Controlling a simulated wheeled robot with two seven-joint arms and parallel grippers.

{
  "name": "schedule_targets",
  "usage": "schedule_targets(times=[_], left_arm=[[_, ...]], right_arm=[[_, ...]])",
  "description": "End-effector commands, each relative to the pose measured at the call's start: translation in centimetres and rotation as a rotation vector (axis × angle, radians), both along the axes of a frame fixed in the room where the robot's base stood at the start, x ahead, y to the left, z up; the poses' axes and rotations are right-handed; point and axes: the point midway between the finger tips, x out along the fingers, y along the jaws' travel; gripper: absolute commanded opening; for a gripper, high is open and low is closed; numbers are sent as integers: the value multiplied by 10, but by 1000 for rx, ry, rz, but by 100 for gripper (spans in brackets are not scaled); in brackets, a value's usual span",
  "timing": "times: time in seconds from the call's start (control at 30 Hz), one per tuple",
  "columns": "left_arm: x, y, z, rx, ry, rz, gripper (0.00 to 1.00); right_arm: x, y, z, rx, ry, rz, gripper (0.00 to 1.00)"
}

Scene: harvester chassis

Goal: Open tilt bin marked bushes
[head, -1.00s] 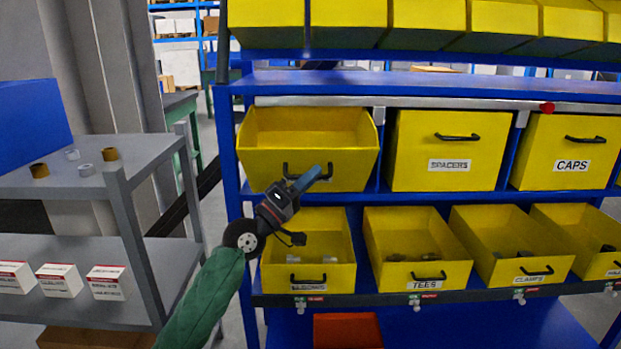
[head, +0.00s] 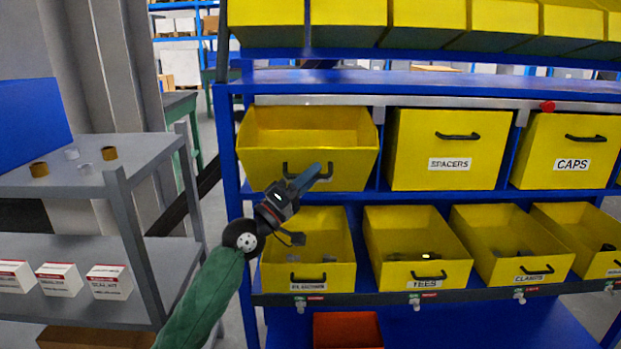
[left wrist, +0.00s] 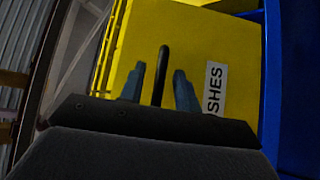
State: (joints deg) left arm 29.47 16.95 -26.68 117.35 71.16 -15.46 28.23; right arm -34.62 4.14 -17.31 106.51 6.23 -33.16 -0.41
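The yellow tilt bin (head: 262,165) at the left of the middle row is tipped forward and its empty-looking inside shows. In the left wrist view, its front (left wrist: 215,45) carries a label (left wrist: 214,88) on which "SHES" can be read; the rest of the word is hidden. My left gripper (head: 325,172) is in front of this bin at its black handle (head: 291,170). In the left wrist view, the two blue fingers (left wrist: 158,88) stand apart on either side of the handle (left wrist: 162,72), with a gap on both sides. My right gripper is in neither view.
Shut bins marked SPACERS (head: 447,150) and CAPS (head: 568,150) stand to the right in the same row. Open-topped bins such as TEES (head: 425,275) sit on the shelf below. A grey shelf unit (head: 120,190) with small boxes stands close on the left.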

Motion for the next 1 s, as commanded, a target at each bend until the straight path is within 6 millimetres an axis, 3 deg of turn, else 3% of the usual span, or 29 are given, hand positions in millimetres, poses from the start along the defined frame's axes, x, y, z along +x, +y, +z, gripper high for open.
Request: schedule_targets(times=[0.6,1.0], left_arm=[[-35,49,-36,1,0,1,32],[-39,54,-38,0,1,0,32]], right_arm=[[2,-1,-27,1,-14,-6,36],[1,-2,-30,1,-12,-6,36]])
